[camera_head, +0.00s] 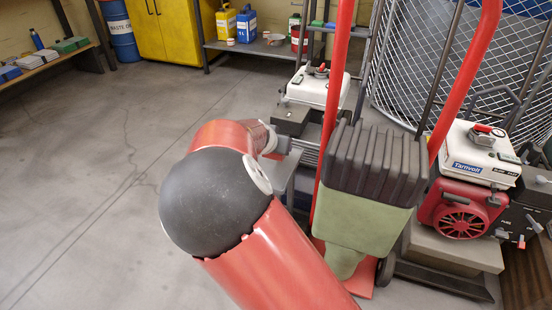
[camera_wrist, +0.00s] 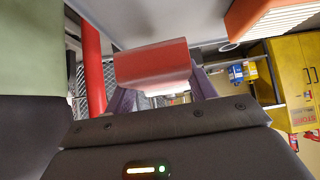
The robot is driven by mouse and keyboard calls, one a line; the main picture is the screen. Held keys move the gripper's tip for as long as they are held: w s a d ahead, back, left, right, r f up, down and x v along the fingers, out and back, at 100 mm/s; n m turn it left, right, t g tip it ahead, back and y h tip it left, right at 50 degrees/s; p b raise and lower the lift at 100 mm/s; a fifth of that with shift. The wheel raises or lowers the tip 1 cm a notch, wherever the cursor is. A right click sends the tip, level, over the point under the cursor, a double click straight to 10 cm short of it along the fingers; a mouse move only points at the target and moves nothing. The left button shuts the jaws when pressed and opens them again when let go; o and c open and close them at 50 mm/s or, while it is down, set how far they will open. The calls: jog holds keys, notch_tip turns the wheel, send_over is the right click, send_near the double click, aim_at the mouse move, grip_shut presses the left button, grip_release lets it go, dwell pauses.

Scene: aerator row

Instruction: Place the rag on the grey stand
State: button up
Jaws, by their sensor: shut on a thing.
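In the wrist view, my gripper (camera_wrist: 155,92) has its two dark purple fingers on either side of a dull red, folded-looking piece, which I take to be the rag (camera_wrist: 152,62). The fingers are closed on it, and it is held off any surface that I can make out. In the head view my arm hides the fingers and the rag. I cannot pick out the grey stand for certain. A grey block-like base (camera_head: 455,247) stands under the red and white engine on the right in the head view.
A red hand truck (camera_head: 335,110) with a dark-topped green load (camera_head: 360,215) stands close right of my arm. A white-topped engine (camera_head: 318,87) is behind it. A yellow cabinet (camera_head: 165,30) and low shelf (camera_head: 255,46) line the back. The floor (camera_head: 80,160) at left is clear.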

aim_at(276, 166)
jog(key=shift+f, duration=2.6)
jog(key=o, duration=1)
jog(key=shift+r, duration=0.15)
jog(key=shift+s+a+r, duration=0.1)
jog(key=shift+r, duration=0.05)
jog(key=v, duration=1.1)
jog(key=shift+s+r+p, duration=0.15)
jog(key=shift+s+p, duration=0.1)
jog(key=shift+p, duration=0.15)
